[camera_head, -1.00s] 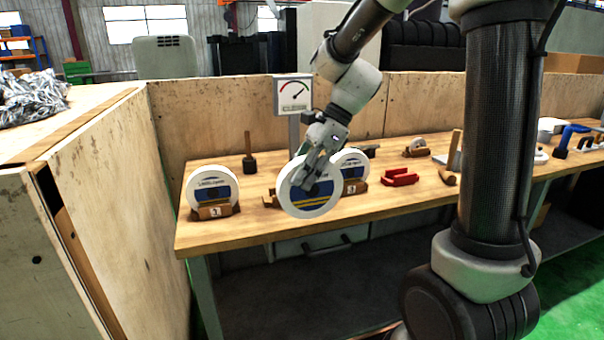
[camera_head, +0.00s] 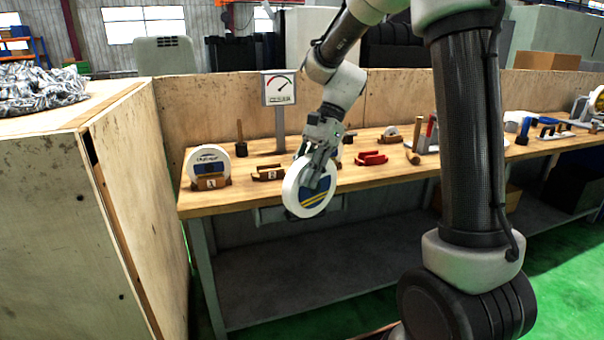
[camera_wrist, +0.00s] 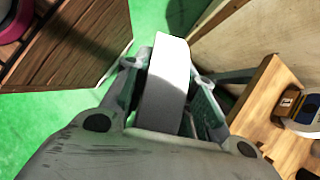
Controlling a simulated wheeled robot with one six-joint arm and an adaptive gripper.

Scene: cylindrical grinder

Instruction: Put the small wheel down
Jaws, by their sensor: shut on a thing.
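My gripper (camera_head: 320,165) is shut on a white wheel (camera_head: 297,196) with a blue and yellow label. The wheel hangs upright and slightly turned, in front of the bench's front edge and apart from it. In the wrist view the held wheel (camera_wrist: 165,84) shows edge-on between the fingers. Another white wheel (camera_head: 209,157) stands upright in a wooden holder at the bench's left end. A wooden holder marked B (camera_head: 269,173) stands empty to its right. A much smaller wheel (camera_head: 391,131) sits farther back. What stands behind the held wheel is mostly hidden.
The wooden bench (camera_head: 215,203) carries a dial gauge on a post (camera_head: 280,90), a red tool (camera_head: 371,158), a mallet (camera_head: 413,157) and other tools. Wooden panels (camera_head: 200,115) close off its back and left. Bare bench top lies along the front edge.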

